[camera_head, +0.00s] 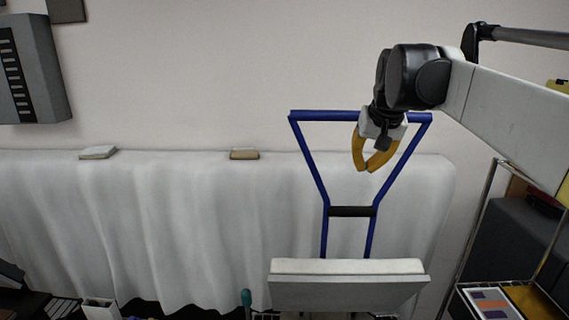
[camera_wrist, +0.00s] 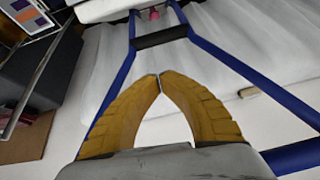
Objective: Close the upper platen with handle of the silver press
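The silver press shows at the bottom of the head view, with its pale grey upper platen (camera_head: 347,285) raised. A blue handle frame (camera_head: 308,160) rises from the platen and spreads to a wide top bar. A black grip (camera_head: 352,211) crosses its lower part. In the wrist view the black grip (camera_wrist: 160,38) and blue bars (camera_wrist: 255,75) lie beyond the fingers. My gripper (camera_head: 366,170) hangs fingers down near the upper right of the frame. Its yellow fingertips (camera_wrist: 160,76) meet with nothing between them. Contact with the frame cannot be told. The lower press is out of view.
A white-draped table (camera_head: 180,220) stands behind, with small blocks (camera_head: 244,154) on its far edge. A wire shelf with boxes (camera_head: 497,302) stands at the right. A teal-handled tool (camera_head: 246,298) and clutter line the bottom left.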

